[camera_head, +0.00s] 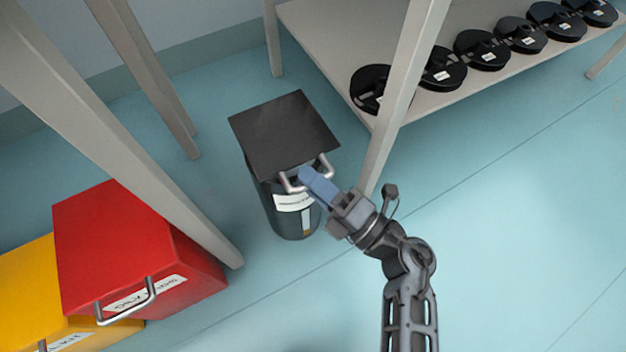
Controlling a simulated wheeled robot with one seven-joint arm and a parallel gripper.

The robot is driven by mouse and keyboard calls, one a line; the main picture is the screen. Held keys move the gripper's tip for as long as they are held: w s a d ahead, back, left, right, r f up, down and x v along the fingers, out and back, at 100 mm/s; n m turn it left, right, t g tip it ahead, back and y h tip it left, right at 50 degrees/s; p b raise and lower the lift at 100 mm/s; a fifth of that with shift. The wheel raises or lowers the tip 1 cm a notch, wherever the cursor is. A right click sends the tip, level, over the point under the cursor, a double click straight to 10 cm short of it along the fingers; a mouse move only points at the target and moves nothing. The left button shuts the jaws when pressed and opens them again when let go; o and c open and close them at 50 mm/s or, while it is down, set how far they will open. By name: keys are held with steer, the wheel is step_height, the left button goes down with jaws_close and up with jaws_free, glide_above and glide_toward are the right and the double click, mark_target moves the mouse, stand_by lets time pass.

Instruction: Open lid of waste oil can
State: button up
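The waste oil can (281,215) is a dark, round can with a white label, standing on the floor near the middle of the camera_head view. Its lid (283,132) is a flat black square lying over the top; I see no clear gap under it. A silver bar handle (290,184) sticks out from the lid's near edge. My gripper (308,177) reaches in from the lower right, with its blue fingers at the middle of the handle, overlapping the bar. The fingers look close together, but whether they are clamped on the bar is hidden from this angle.
A red bin (120,240) and a yellow bin (35,290), both with silver handles, stand at the lower left. A shelf (325,40) with several black reels (443,70) is behind, its leg (400,105) close right of the can. Floor at right is clear.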

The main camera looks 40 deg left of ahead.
steer(key=shift+c, duration=0.4)
jaws_close()
steer(key=shift+r, duration=0.1)
